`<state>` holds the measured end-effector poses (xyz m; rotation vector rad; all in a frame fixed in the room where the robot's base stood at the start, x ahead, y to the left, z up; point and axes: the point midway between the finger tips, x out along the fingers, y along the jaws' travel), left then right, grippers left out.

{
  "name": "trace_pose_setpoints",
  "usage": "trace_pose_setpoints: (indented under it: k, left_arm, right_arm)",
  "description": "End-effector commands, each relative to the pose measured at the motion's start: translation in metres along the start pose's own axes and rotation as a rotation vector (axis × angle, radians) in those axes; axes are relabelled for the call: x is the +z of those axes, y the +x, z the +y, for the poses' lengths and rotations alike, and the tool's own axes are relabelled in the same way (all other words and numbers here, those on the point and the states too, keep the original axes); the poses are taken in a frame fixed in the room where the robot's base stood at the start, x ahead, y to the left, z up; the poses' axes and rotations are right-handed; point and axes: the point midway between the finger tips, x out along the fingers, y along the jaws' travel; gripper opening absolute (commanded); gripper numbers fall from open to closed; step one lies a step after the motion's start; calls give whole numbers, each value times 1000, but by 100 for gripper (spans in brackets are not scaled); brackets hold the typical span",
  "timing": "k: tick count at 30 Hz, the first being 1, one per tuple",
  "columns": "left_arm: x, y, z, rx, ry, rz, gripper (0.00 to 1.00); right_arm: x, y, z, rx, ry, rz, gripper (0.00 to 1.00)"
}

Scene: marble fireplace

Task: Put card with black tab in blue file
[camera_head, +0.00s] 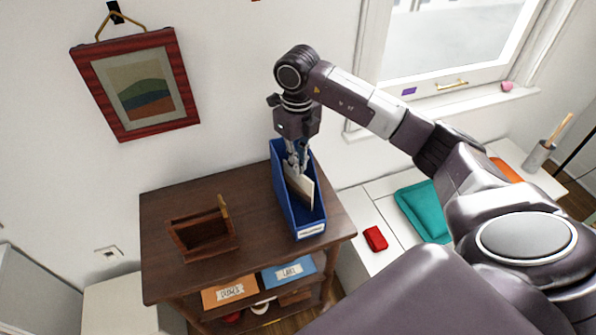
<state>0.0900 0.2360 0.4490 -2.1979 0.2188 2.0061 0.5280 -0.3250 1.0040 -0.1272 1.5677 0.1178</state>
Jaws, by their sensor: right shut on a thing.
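The blue file (284,201) stands upright on the dark wooden cabinet top, with a white label on its low front end. My right gripper (297,168) points down into the open top of the file. It is shut on a cream card (301,187). The card is tilted and its lower part is between the walls of the file. I cannot make out a black tab on it, as the fingers cover its upper end. My left gripper is not in view.
A small wooden box (204,233) sits left of the file on the cabinet top (165,205). Orange (229,291) and blue (290,271) labelled boxes are on the shelf below. A red-framed picture (137,85) hangs on the wall. A red item (375,238) and teal cushion (424,211) lie at right.

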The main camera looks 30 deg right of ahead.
Motion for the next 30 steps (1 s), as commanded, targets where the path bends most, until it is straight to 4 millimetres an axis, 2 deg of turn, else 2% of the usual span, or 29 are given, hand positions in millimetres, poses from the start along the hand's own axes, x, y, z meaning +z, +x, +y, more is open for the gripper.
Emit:
trace_pose_setpoints:
  k: [10, 22, 23, 27, 30]
  left_arm:
    - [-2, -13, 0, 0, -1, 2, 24]
    - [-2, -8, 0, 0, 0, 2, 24]
    - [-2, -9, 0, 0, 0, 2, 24]
    - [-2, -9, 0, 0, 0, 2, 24]
    - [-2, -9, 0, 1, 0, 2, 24]
  right_arm:
    - [0, 41, 1, 2, -1, 1, 0]
    - [0, 49, 1, 0, -1, -1, 0]
    - [0, 48, 1, 0, -1, -1, 10]
    - [0, 47, 1, 0, -1, 0, 25]
    - [0, 47, 1, 0, -1, 0, 25]
